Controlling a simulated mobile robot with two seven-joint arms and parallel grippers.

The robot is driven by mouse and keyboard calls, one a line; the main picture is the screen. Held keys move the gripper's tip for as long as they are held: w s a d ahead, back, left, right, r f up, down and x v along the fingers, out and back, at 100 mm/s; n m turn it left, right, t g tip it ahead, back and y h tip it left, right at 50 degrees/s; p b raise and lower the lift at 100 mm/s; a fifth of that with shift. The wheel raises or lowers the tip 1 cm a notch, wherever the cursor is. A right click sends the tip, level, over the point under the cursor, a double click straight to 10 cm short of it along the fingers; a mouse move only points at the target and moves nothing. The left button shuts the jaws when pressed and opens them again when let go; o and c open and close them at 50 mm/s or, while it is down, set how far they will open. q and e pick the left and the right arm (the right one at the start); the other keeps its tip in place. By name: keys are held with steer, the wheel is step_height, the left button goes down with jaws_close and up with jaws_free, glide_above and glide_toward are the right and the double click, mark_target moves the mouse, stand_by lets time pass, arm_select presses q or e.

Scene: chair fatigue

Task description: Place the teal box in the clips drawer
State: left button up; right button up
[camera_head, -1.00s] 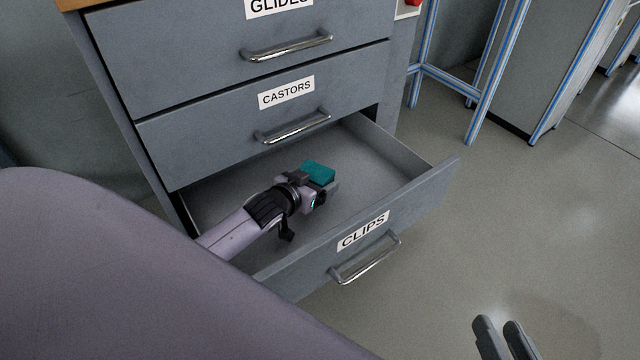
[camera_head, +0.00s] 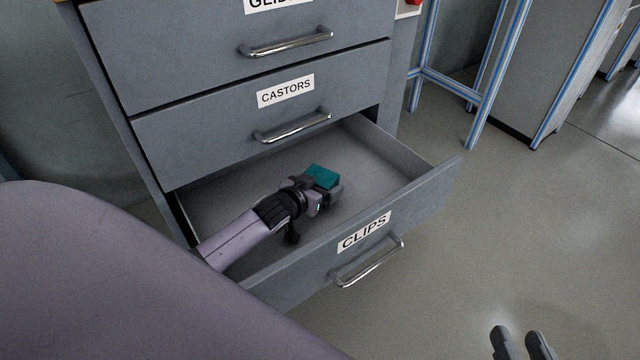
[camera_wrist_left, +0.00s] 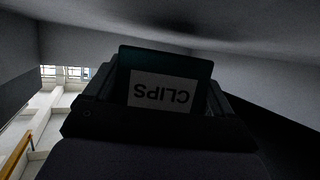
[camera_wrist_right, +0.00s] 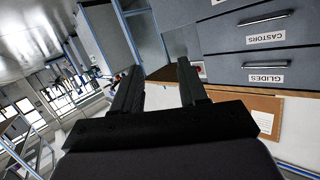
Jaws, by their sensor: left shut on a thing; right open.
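The teal box (camera_head: 322,177) is held in my left gripper (camera_head: 326,190), inside the open clips drawer (camera_head: 420,208). In the left wrist view the box (camera_wrist_left: 165,62) sits between the fingers, with a white CLIPS label showing upside down. The drawer walls surround it there. Whether the box touches the drawer floor I cannot tell. My right gripper (camera_head: 522,345) is at the bottom right of the head view, outside the drawer and over the floor. In the right wrist view its fingers (camera_wrist_right: 160,92) are apart with nothing between them.
The castors drawer (camera_head: 270,120) and the glides drawer (camera_head: 250,50) above it are closed. The clips drawer's front has a metal handle (camera_head: 368,262). A blue-framed stand (camera_head: 470,85) is at the back right. The floor (camera_head: 540,220) to the right is clear.

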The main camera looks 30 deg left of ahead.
arm_select(q)
steer(key=o, duration=1)
steer(key=shift+f, duration=0.1)
steer(key=shift+c, duration=0.2)
steer(key=shift+d, duration=0.1)
arm_select(e)
steer(key=shift+r, duration=0.1)
arm_select(q)
steer(key=shift+r, duration=0.3)
steer(key=p+v, duration=0.2)
steer(key=v, duration=0.1)
steer(key=p+v, duration=0.1)
steer(key=v, duration=0.2)
steer(key=shift+w+r+p, duration=0.1)
steer(key=shift+r+p, duration=0.25)
steer(key=shift+r, duration=0.1)
steer(key=p+v, duration=0.2)
steer(key=v, duration=0.4)
arm_select(e)
steer(key=shift+a+r+m+g, duration=0.25)
steer(key=shift+a+m+g, duration=0.25)
steer(key=shift+g, duration=0.3)
